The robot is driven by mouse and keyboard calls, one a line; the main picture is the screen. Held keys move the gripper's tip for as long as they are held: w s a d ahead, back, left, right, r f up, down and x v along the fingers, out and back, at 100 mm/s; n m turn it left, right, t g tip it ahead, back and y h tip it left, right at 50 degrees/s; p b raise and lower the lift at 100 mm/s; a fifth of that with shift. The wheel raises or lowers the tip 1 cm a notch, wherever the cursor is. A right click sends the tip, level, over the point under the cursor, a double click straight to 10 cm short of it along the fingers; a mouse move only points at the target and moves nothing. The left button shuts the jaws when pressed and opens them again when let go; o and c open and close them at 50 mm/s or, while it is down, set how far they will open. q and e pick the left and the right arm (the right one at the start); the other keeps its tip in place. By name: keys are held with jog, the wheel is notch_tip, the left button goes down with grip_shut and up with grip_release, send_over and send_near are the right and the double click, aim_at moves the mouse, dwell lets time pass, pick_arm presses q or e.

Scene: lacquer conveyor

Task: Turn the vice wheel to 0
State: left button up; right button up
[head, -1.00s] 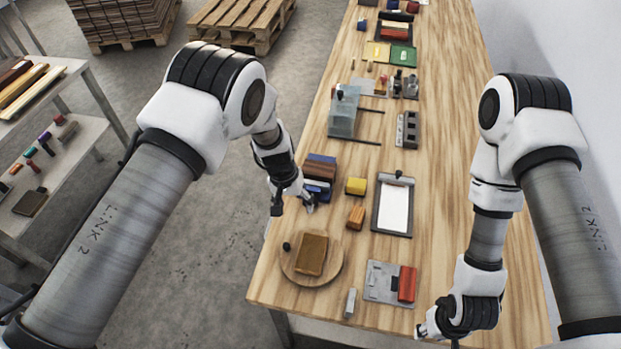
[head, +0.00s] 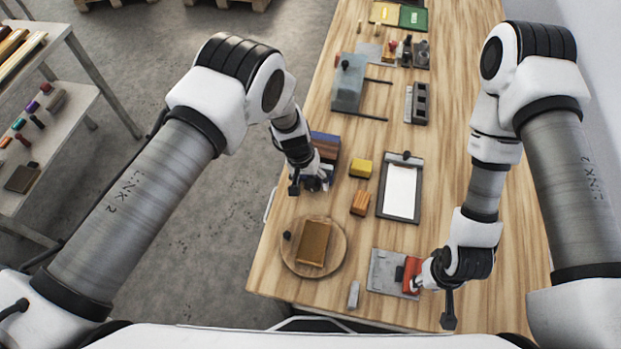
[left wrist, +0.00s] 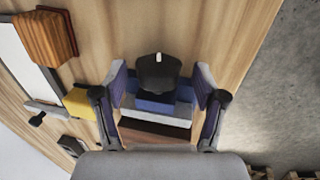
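In the left wrist view a black knob with a white mark (left wrist: 158,72), which looks like the vice wheel, stands between my left fingers. Behind it are stacked blue, grey and brown parts, seemingly the vice, which shows in the head view as a blue and brown block (head: 325,145) at the table's left edge. My left gripper (head: 317,180) is at its near end; in the left wrist view the gripper (left wrist: 160,88) is open, with a gap on each side of the knob. My right gripper (head: 422,277) is at a red block (head: 411,272); its fingers are too hidden to tell their state.
A round wooden board (head: 290,262) with a brown block stands nearer. A yellow block (head: 361,168), an orange-brown block (head: 360,203) and a clipboard (head: 400,192) lie to the right. A grey plate (head: 383,262) lies under the red block. Bare table lies right of the clipboard.

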pick_arm(q)
jog(key=shift+s+r, duration=0.25)
jog(key=shift+s, duration=0.1)
jog(key=c, duration=0.5)
pick_arm(e)
jog(key=shift+s+r, duration=0.15)
jog(key=shift+s, duration=0.2)
pick_arm(q)
jog(key=shift+s, duration=0.15)
jog(key=c, duration=0.5)
pick_arm(e)
jog(key=shift+s, duration=0.15)
pick_arm(q)
jog(key=shift+w+f, duration=0.15)
jog(key=shift+w, duration=0.15)
pick_arm(e)
jog(key=shift+w, duration=0.3)
